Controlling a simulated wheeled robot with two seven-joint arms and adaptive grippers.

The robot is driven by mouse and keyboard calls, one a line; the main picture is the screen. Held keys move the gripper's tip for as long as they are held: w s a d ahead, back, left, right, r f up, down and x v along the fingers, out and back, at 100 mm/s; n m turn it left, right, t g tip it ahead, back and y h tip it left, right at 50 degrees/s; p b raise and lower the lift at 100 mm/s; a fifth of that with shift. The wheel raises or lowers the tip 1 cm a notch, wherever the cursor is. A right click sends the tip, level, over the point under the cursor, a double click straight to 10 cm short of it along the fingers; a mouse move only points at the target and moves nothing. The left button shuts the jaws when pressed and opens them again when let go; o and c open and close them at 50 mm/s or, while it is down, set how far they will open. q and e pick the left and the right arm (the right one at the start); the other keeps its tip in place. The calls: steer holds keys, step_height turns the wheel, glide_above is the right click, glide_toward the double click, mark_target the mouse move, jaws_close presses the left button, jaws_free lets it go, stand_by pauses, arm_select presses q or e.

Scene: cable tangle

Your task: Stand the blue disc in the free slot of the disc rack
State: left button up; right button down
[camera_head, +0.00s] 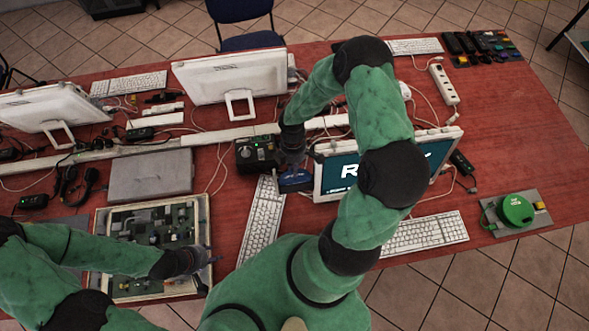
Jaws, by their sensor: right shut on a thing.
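My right gripper (291,165) points down just left of the white-framed monitor, near the middle of the table. A small dark blue thing (294,182), which looks like the blue disc, shows right at its fingertips; the gripper is shut on it. Its tilt and whether it touches anything below are too small to tell. I cannot clearly make out the disc rack or its free slot; the arm and gripper cover part of that spot. My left gripper (207,259) is over the right side of the circuit-board tray (203,215); its fingers are too small to read.
A dark box with knobs (256,154) stands left of the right gripper. The monitor (330,170) stands close on its right. Keyboards (262,222) (425,233) lie in front. A green round device (515,210) sits at the right. Loose cables cross the table. Bare tabletop lies far right.

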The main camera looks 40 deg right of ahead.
steer(key=p+v, duration=0.8)
steer(key=v, duration=0.3)
steer(key=shift+r, duration=0.4)
stand_by(0.6)
steer(key=shift+w, duration=0.15)
